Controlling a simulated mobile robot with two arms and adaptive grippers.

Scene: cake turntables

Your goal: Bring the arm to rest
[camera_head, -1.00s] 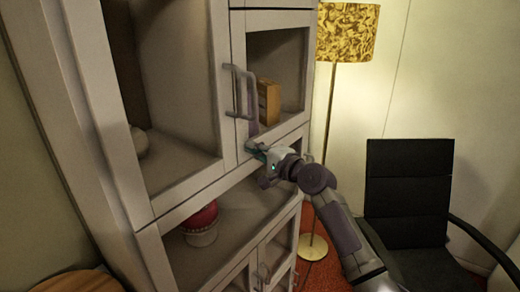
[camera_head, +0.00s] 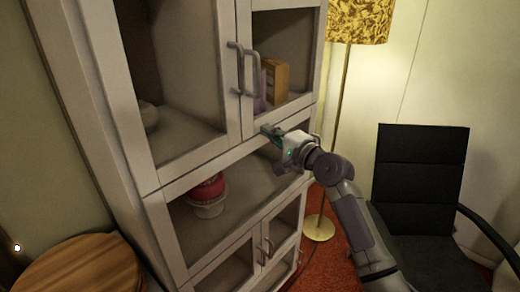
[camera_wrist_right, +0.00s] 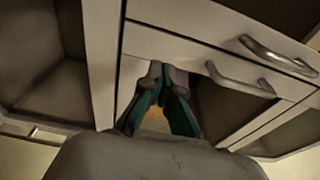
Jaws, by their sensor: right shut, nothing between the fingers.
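My right gripper (camera_head: 268,131) is in front of the tall white cabinet (camera_head: 160,205), just below the two upper door handles (camera_head: 252,74) in the head view. It is shut with nothing in it and looks apart from the handles. In the right wrist view, the fingers (camera_wrist_right: 166,74) point at the cabinet front, and the two metal handles (camera_wrist_right: 240,80) show to their right. My right arm reaches in from the lower right. My left gripper is not in view.
A black armchair (camera_head: 420,175) stands to the right, close to my right arm. A floor lamp (camera_head: 361,20) with a yellow shade is behind it. A round wooden top (camera_head: 80,268) is at lower left. A red and white object (camera_head: 207,205) sits on a cabinet shelf.

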